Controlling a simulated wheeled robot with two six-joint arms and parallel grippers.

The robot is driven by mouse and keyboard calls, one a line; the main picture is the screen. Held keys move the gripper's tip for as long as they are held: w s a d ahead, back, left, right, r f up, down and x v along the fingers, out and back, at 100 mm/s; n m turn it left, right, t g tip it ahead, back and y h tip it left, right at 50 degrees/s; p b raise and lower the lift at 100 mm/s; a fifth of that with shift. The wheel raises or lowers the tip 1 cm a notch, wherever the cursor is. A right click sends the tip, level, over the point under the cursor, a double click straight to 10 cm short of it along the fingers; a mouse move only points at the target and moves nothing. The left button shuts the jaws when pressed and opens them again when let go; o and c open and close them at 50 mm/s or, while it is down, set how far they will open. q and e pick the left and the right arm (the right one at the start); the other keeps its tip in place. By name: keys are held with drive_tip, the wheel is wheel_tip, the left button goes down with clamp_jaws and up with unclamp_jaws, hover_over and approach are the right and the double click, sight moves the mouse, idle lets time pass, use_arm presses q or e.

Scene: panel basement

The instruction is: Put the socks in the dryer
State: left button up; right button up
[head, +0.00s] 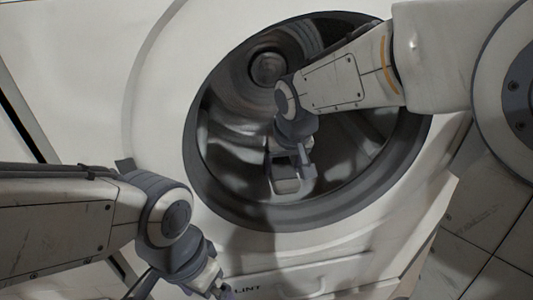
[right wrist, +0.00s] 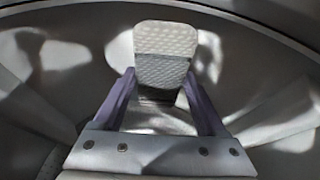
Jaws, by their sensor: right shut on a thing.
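The dryer (head: 95,75) is a white front-loader with its round opening uncovered and a grey rim (head: 210,180) around a metal drum. My right gripper (head: 289,172) reaches into the opening and is shut on a pale, knit-textured sock (head: 286,186). In the right wrist view the sock (right wrist: 165,55) sticks out between the two purplish fingers of the right gripper (right wrist: 160,88), with the drum interior behind it. I cannot tell whether the sock touches the drum. My left gripper (head: 215,287) is low in front of the dryer, cut by the bottom edge, and its jaws are unclear.
The inside of the drum (head: 230,165) shows no other sock that I can make out. A lint panel marked LINT (head: 247,289) lies below the opening. Tiled floor (head: 480,225) shows at the lower right. The rim surrounds my right arm.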

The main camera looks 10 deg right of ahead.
sight(284, 159)
drive_tip(key=w+f, duration=0.1)
drive_tip(key=w, duration=0.1)
drive_tip(key=w+d+f+b, duration=0.1)
drive_tip(key=w+f, duration=0.1)
drive_tip(key=w, duration=0.1)
drive_tip(key=w+f+b, duration=0.1)
drive_tip(key=w+f, duration=0.1)
drive_tip(key=w, duration=0.1)
drive_tip(key=shift+d+f, duration=0.1)
drive_tip(key=shift+d, duration=0.25)
drive_tip(key=shift+s+f+b, duration=0.1)
drive_tip(key=shift+f+b, duration=0.9)
drive_tip(key=shift+f, duration=0.85)
drive_tip(key=shift+f, duration=0.2)
drive_tip(key=o, duration=1.4)
drive_tip(key=p+v, duration=0.2)
drive_tip(key=v, duration=0.4)
drive_tip(key=shift+r+p, duration=0.35)
drive_tip(key=shift+p, duration=0.05)
drive_tip(key=shift+s+r, duration=0.35)
drive_tip(key=shift+r, duration=0.15)
drive_tip(key=shift+f, duration=0.1)
